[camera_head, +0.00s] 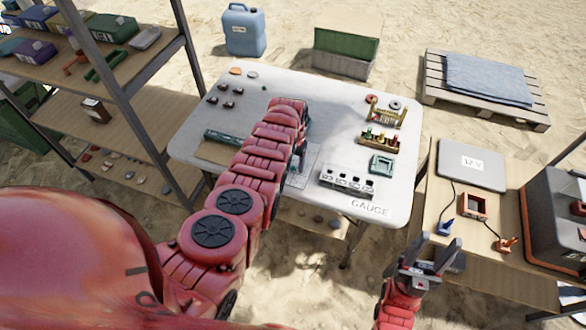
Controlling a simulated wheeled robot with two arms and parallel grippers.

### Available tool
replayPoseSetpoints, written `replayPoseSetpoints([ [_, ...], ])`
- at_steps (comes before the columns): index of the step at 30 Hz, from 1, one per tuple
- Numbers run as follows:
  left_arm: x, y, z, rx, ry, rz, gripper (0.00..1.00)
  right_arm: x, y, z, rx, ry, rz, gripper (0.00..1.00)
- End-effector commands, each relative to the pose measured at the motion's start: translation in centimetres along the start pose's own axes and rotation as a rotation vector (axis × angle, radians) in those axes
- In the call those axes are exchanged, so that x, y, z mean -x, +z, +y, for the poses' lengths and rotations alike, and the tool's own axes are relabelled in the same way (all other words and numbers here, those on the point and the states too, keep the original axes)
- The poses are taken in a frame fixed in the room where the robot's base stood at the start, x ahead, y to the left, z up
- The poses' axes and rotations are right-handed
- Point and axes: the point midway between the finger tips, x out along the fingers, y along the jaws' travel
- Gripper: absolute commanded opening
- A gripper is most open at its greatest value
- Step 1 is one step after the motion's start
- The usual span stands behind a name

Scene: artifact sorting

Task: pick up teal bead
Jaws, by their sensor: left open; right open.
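I cannot make out the teal bead for certain. A small grey-green piece (252,74) lies near the back edge of the white table (330,105), too small to identify. A teal square tray (382,164) sits on the table's right side. My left arm reaches over the table and hides part of its middle. My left gripper (301,151) is mostly hidden behind the arm, low over the table; it is open, and no held thing shows. My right gripper (434,254) is open and empty, fingers pointing up, off the table's front right corner.
A white slotted block (347,181), a rack with coloured pieces (378,139) and a wooden stand (386,112) occupy the table's right side. Small brown pieces (225,104) lie at the back left. Shelves (140,125) stand left; a side table (440,205) stands right.

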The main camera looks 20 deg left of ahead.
Motion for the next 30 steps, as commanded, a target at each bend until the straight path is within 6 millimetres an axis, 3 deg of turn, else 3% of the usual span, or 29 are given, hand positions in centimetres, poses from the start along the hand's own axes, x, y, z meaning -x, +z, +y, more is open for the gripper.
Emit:
replayPoseSetpoints([
  [4,0.01,0.02,0.00,0.000,0.000,0.000,0.57,-0.03,-0.01,0.00,0.000,0.000,0.000,0.50],
  [12,0.01,0.02,0.01,0.000,0.000,0.000,0.08,-0.03,0.00,0.00,0.000,0.000,0.000,0.50],
  [14,0.00,0.03,0.01,0.000,0.000,0.000,0.00,-0.03,-0.01,0.00,0.000,0.000,0.000,0.50],
  [30,0.27,0.03,0.04,0.000,0.001,0.000,0.00,-0.21,-0.03,0.01,0.000,0.000,0.000,0.50],
])
